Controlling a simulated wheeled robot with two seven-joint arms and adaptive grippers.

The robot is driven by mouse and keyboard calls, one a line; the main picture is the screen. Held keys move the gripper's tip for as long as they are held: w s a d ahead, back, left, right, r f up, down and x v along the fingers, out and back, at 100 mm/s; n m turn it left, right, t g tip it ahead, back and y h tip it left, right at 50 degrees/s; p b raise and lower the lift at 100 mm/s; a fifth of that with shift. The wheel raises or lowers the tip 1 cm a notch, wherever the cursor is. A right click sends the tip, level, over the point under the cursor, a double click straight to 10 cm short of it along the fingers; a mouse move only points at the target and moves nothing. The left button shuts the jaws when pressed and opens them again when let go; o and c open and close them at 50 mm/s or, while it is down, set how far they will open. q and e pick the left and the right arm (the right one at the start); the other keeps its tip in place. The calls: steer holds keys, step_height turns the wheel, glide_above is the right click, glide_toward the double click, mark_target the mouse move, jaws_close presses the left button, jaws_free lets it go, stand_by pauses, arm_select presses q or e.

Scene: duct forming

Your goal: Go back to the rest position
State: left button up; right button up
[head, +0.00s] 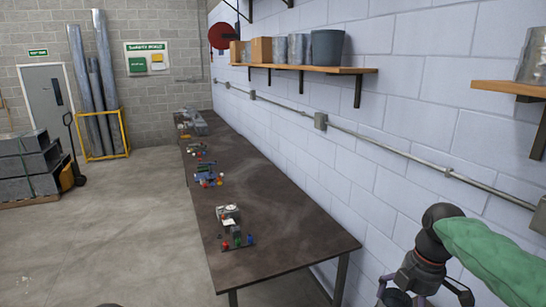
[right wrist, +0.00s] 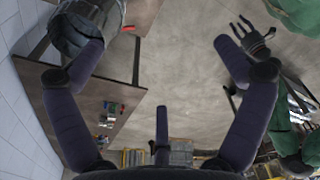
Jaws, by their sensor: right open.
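My right gripper (head: 425,294) shows at the bottom right of the head view, below its green sleeve and dark wrist. Its fingers are spread and empty. In the right wrist view my right gripper (right wrist: 158,43) has two dark purple fingers wide apart with bare floor between their tips. A dark forked shape (right wrist: 252,40) near a green sleeve at the upper right of that view appears to be my left gripper. Its jaw state is unclear. In the head view only a small dark bit shows at the bottom edge, too little to identify.
A long dark table (head: 275,240) runs along the white block wall, with a grey device (head: 229,214) and several small tool groups on it. A wall shelf (head: 310,69) holds boxes and a bucket. Pipes in a yellow rack (head: 104,140) stand far left.

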steer(key=a+f+m+y+b, duration=0.1)
steer(key=a+f+m+b, duration=0.25)
steer(key=f, duration=1.05)
steer(key=w+a+f+m+b, duration=0.15)
steer(key=a+f+b, duration=0.3)
steer(key=f, duration=0.85)
steer(key=s+a+f+m+y+b, duration=0.1)
steer(key=a+f+m+b, duration=0.25)
steer(key=f, duration=1.05)
arm_select(q)
step_height(320, 180, down, 25)
steer(key=b, duration=1.3)
steer(key=shift+s+a, duration=0.2)
steer(key=shift+s, duration=0.05)
arm_select(e)
steer(key=s+a+f+m, duration=0.3)
steer(key=s+f, duration=0.3)
steer(key=f, duration=0.4)
steer(key=s+a+f+m, duration=0.3)
steer(key=s+f, duration=0.3)
steer(key=f, duration=0.5)
steer(key=s+a+f+m, duration=0.2)
steer(key=s+f+m, duration=0.2)
steer(key=f, duration=0.6)
steer(key=shift+s+a+f+y, duration=0.2)
steer(key=shift+s+a+y, duration=0.15)
steer(key=shift+s, duration=0.7)
